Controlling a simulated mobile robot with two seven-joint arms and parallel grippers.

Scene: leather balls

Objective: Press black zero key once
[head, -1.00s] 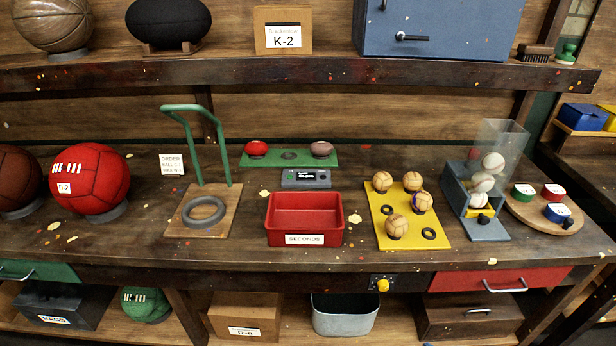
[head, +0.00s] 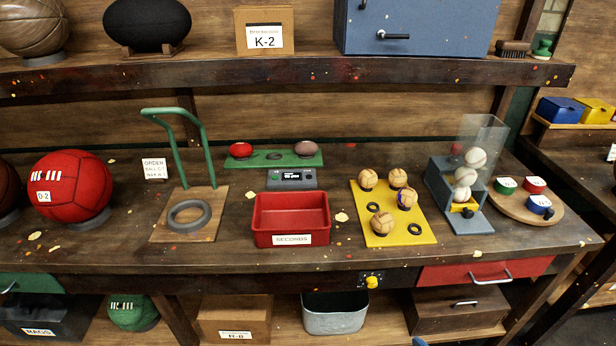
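A small grey device (head: 276,185) with a dark display (head: 298,177) sits on the bench behind the red SECONDS bin, in front of the green ball rack. Its display shows tiny light text that I cannot read. A black zero key cannot be picked out on the device at this size. Neither of my grippers is in the head view.
The red bin (head: 291,218) stands in front of the device. A wooden stand with a green hoop (head: 189,218) is to its left, a yellow ball board (head: 416,228) to its right. A shelf edge (head: 290,72) runs above. Bare bench lies along the front.

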